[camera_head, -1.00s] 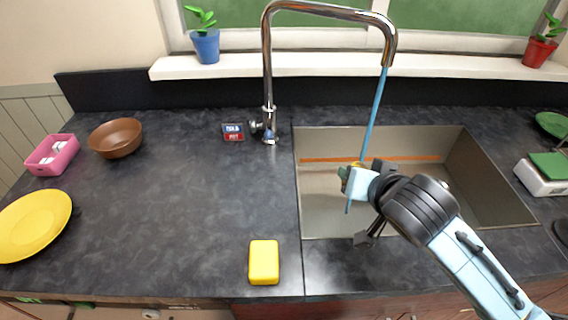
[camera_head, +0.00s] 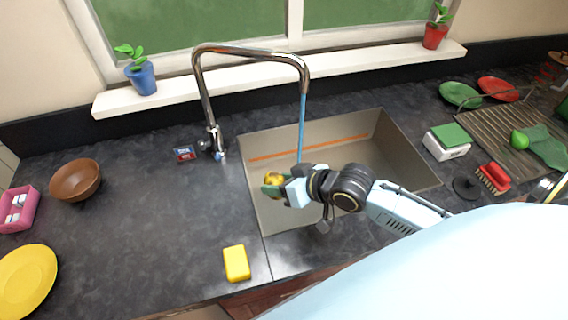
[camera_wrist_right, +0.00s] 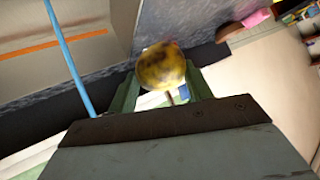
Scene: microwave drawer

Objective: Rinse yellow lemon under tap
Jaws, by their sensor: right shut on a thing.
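The yellow lemon (camera_head: 274,178) has dark blotches, plain in the right wrist view (camera_wrist_right: 161,66). My right gripper (camera_head: 273,187) is shut on it, with green fingers on both sides. It holds the lemon over the left part of the sink (camera_head: 408,150). The tap (camera_head: 207,105) runs, and a thin blue stream of water (camera_head: 302,125) falls from its spout. The stream passes to the right of the lemon in the head view and to its left in the wrist view, apart from it. My left gripper is not in view.
A yellow sponge (camera_head: 236,263) lies on the counter at the sink's front left. A brown bowl (camera_head: 75,181) and yellow plate (camera_head: 27,279) are at the left. The left counter is mostly clear.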

